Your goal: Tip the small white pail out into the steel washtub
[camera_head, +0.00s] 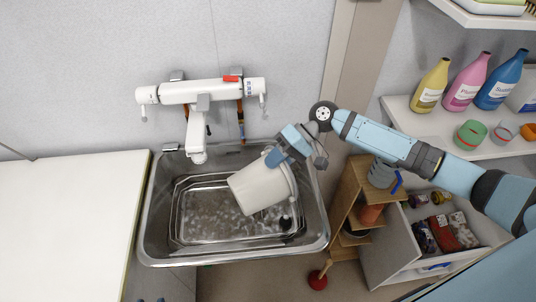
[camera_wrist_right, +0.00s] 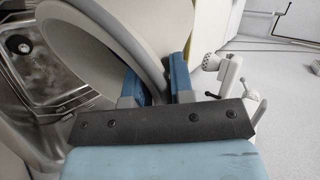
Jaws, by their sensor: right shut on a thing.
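The small white pail (camera_head: 260,188) is tilted well over on its side above the steel washtub (camera_head: 318,232). My right gripper (camera_head: 277,156) is shut on the pail's wall at its upper right edge. In the right wrist view, the fingers (camera_wrist_right: 163,86) pinch the pail wall near the rim, and the white pail (camera_wrist_right: 95,50) fills the upper left. My left gripper is not in view.
A white wall tap (camera_head: 200,92) stands above the tub's back edge, its spout reaching down. A white counter (camera_head: 65,225) adjoins on the left. A wooden shelf stand (camera_head: 350,190) is close on the right. Bottles (camera_head: 465,82) stand on a shelf farther right.

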